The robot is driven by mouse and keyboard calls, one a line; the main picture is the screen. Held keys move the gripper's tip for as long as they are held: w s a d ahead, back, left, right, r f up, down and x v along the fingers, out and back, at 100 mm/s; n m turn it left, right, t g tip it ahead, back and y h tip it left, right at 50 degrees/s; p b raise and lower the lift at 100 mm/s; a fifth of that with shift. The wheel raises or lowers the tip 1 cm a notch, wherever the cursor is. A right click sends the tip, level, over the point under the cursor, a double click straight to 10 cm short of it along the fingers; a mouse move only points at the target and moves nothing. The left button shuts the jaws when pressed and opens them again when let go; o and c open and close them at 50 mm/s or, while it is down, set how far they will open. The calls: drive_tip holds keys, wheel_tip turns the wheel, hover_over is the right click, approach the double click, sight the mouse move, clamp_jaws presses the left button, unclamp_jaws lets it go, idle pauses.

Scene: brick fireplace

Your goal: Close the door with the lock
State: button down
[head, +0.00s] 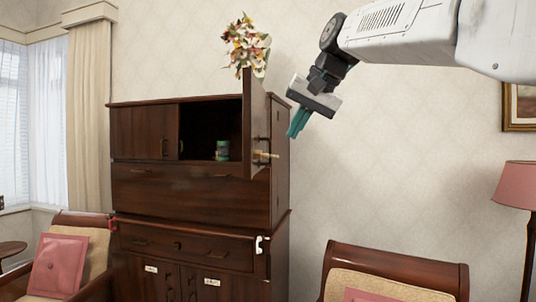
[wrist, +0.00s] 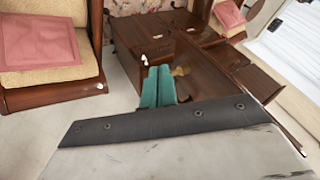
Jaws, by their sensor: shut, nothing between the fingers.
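The dark wooden cabinet (head: 190,188) stands against the wall. Its upper right door (head: 254,110) is open, swung out toward me and seen nearly edge-on. A dark handle and a small gold lock (head: 266,155) are on the door's right-hand face. My gripper (head: 296,124) has teal fingers closed together, with nothing held. It is in the air to the right of the door, above the lock's height and apart from it. In the wrist view the teal fingers (wrist: 158,86) point toward the cabinet, with the door (wrist: 215,80) and a gold piece beside them.
A small green tin (head: 222,150) is in the open compartment. Armchairs stand at the left (head: 82,240) and lower right (head: 395,260). A pink lamp (head: 519,186) is at far right. The wall side right of the cabinet is clear.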

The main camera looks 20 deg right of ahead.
approach(252, 174)
wheel_tip(252, 174, down, 3)
drive_tip(key=d, duration=0.3)
drive_tip(key=w+a, duration=0.1)
drive_tip(key=a, duration=0.1)
drive_tip(key=w+a+f, duration=0.1)
drive_tip(key=a, duration=0.1)
drive_tip(key=shift+w, duration=0.4)
